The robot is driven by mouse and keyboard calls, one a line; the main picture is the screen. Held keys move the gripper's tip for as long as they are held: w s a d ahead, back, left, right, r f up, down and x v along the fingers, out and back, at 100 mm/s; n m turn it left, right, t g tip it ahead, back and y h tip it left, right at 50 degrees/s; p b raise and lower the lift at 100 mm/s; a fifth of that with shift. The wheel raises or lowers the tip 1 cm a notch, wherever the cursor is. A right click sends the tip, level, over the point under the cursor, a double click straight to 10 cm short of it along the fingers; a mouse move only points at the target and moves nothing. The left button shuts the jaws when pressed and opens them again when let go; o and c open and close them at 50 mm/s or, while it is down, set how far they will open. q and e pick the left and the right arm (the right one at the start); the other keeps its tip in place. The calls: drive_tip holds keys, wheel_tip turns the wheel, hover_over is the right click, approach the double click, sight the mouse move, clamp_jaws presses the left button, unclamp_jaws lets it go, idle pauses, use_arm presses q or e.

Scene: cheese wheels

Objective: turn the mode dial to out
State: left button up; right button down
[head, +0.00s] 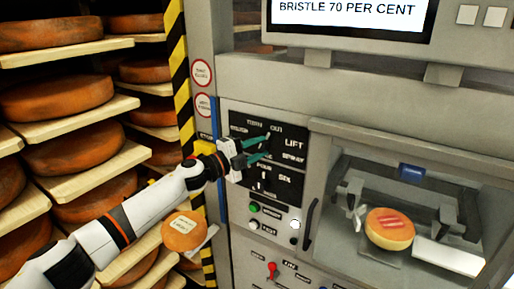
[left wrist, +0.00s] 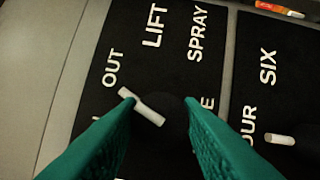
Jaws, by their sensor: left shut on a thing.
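The mode dial (left wrist: 150,111) is a dark round knob with a white pointer bar on a black panel (left wrist: 90,95). The labels OUT, LIFT and SPRAY show around it in the left wrist view. The bar slants to the upper left, its end a little below the word OUT (left wrist: 113,67). My left gripper (head: 268,147) reaches the panel from the left; its green fingers (left wrist: 160,98) are shut on the dial, one on each side. In the head view the fingers hide most of the dial. My right gripper is not in view.
A second dial (left wrist: 280,139) marked FOUR and SIX sits beside it. Below are a green button (head: 255,208) and a red switch (head: 271,269). A cheese wheel (head: 390,228) lies in the machine's bay at right. Shelves of cheese (head: 70,150) stand at left. A screen (head: 350,12) reads BRISTLE 70 PER CENT.

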use_arm(q)
drive_tip(key=o, duration=1)
drive_tip(key=shift+c, duration=0.2)
drive_tip(key=shift+a, duration=0.1)
drive_tip(key=b+v, duration=0.4)
drive_tip(key=v, duration=0.7)
drive_tip(key=shift+s+a+b, duration=0.25)
drive_tip(key=shift+s+b, duration=0.1)
drive_tip(key=shift+b, duration=0.05)
drive_tip(key=shift+f, duration=0.15)
